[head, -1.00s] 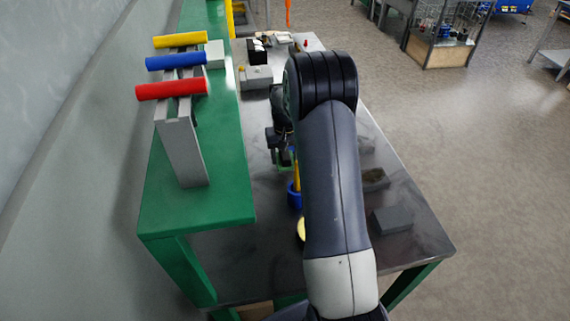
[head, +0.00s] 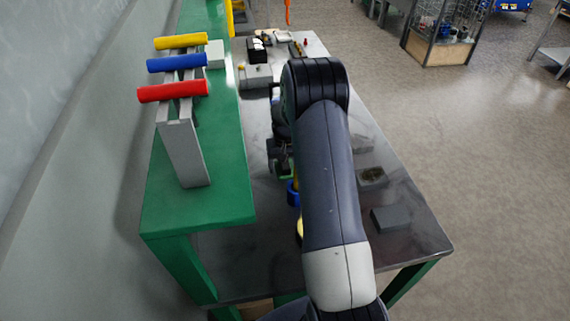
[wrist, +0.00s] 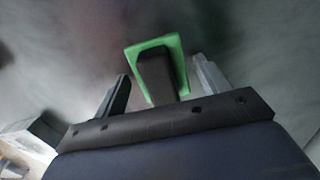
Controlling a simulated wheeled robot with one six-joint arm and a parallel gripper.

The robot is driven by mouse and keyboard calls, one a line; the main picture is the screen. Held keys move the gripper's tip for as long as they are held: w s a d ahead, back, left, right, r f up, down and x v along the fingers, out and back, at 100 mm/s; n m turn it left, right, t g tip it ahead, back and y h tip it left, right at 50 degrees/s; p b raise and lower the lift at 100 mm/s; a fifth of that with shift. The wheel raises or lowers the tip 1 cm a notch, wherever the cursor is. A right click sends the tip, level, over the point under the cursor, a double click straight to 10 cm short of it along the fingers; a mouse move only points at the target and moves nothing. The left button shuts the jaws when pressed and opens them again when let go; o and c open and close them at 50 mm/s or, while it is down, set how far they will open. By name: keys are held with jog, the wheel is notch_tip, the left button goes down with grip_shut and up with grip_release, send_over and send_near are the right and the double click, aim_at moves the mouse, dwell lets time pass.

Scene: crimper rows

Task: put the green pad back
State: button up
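The green pad (wrist: 174,44) shows in the wrist view as a tilted green square edge behind a dark block (wrist: 158,76), which covers most of it. I cannot tell whether the block is part of the pad. My gripper (wrist: 160,70) is open, with one finger on each side of the dark block and a gap visible on both sides. In the head view my gripper (head: 279,156) is low over the metal table, left of my arm. Only a small trace of green shows there, and my arm hides much of that area.
A blue ring (head: 293,193) stands close to my gripper on the metal table (head: 265,215). Grey blocks (head: 391,218) lie to the right of my arm. A green bench (head: 225,205) at left carries a stand with red (head: 172,91), blue and yellow rollers.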

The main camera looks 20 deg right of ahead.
jog(key=shift+o, duration=0.4)
jog(key=shift+r, duration=0.15)
notch_tip(320, 180, up, 12)
jog(key=b, duration=0.1)
jog(key=shift+b, duration=0.4)
jog(key=shift+d, duration=0.1)
dwell(0.8)
